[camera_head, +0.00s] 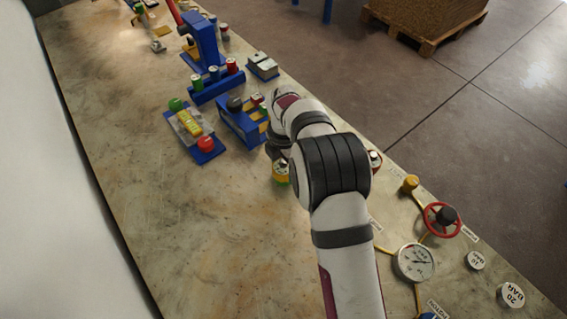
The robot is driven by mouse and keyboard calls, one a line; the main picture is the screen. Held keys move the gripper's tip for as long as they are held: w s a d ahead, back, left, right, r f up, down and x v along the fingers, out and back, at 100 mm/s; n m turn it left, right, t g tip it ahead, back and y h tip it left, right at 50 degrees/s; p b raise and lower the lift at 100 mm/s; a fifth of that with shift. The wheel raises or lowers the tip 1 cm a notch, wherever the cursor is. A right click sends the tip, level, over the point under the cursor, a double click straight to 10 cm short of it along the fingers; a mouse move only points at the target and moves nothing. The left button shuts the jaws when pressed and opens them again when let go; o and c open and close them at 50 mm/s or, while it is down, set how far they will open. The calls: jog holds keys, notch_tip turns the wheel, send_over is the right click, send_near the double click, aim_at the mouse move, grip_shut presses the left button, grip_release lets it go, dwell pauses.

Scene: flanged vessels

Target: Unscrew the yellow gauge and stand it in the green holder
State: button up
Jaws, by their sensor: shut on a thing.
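My gripper (279,156) points down at the middle of the bench, largely hidden behind my own arm and wrist. It is shut on the yellow gauge (280,170), which shows as a small yellow body with a pale face just below it. A bit of green, seemingly the green holder (279,179), shows directly under the gauge. I cannot tell whether the gauge stands in it or is just above it, as the arm covers the right side.
A blue tray with a red knob (206,143) and a blue stand (240,124) lie up and left. A large dial (414,262), a red handwheel (442,219) and a yellow cap (410,184) are on pipework at right. The bench at lower left is clear.

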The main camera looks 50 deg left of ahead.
jog(key=shift+f, duration=0.15)
jog(key=o, duration=1.5)
